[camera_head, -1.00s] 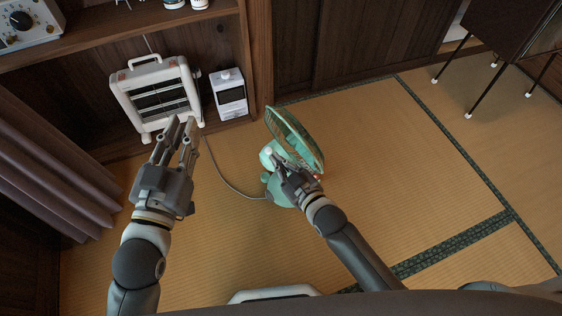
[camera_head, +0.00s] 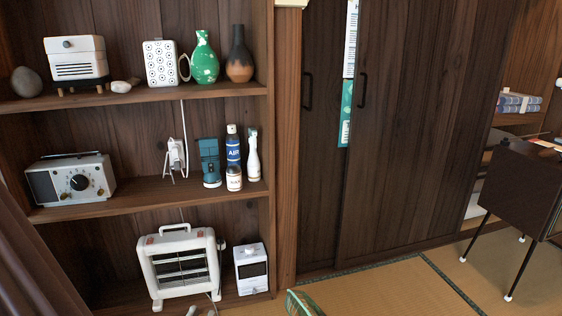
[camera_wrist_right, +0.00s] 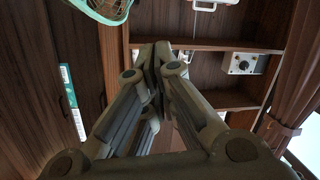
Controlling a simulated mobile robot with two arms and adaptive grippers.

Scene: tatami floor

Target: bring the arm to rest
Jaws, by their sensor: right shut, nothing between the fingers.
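My right gripper (camera_wrist_right: 157,62) fills the middle of the right wrist view. Its fingers come together at the tips, shut and empty. It is out of the head view. Only the fingertips of my left gripper (camera_head: 203,309) show at the bottom edge of the head view, just below the white heater (camera_head: 180,265). They stand apart, with nothing seen between them. The rest of both arms is hidden below the frame.
A green fan's guard (camera_head: 303,303) shows at the bottom of the head view and at the top left of the wrist view (camera_wrist_right: 104,8). Shelves (camera_head: 160,197) hold a radio (camera_head: 72,181), bottles and vases. A dark cabinet (camera_head: 522,190) stands right. Tatami (camera_head: 400,291) before the sliding doors is bare.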

